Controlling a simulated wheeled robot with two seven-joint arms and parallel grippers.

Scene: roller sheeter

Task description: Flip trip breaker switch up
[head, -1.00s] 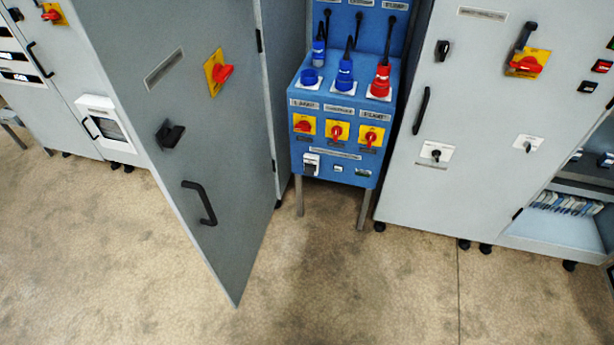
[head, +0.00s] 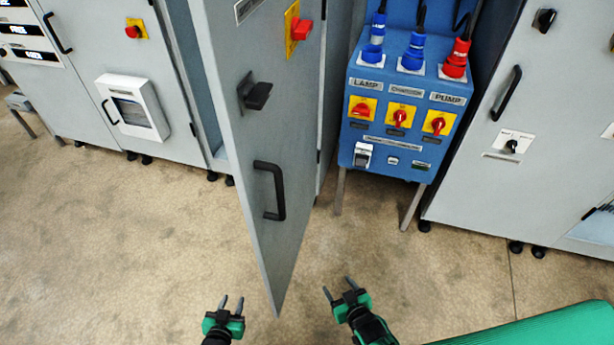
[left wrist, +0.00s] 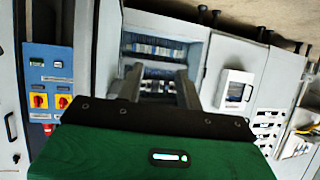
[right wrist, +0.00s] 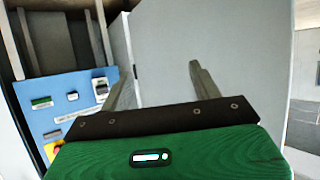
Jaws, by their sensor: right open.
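The blue socket panel (head: 385,135) stands beyond the open grey cabinet door. A small white-framed switch with a dark face (head: 363,154) sits at its lower left; it may be the breaker, but its position is too small to tell. It also shows in the right wrist view (right wrist: 101,88). In the left wrist view, rows of small modules (left wrist: 152,46) sit inside an open cabinet; I cannot make out a tripped one. My left gripper (head: 232,300) is open and empty, left of the door's lower edge. My right gripper (head: 338,287) is open and empty, right of it.
The open grey door (head: 262,140), with a black handle (head: 270,190), juts toward me between my grippers. Grey cabinets stand left (head: 90,60) and right (head: 490,150). A green rounded surface (head: 540,328) fills the lower right. The floor ahead is clear.

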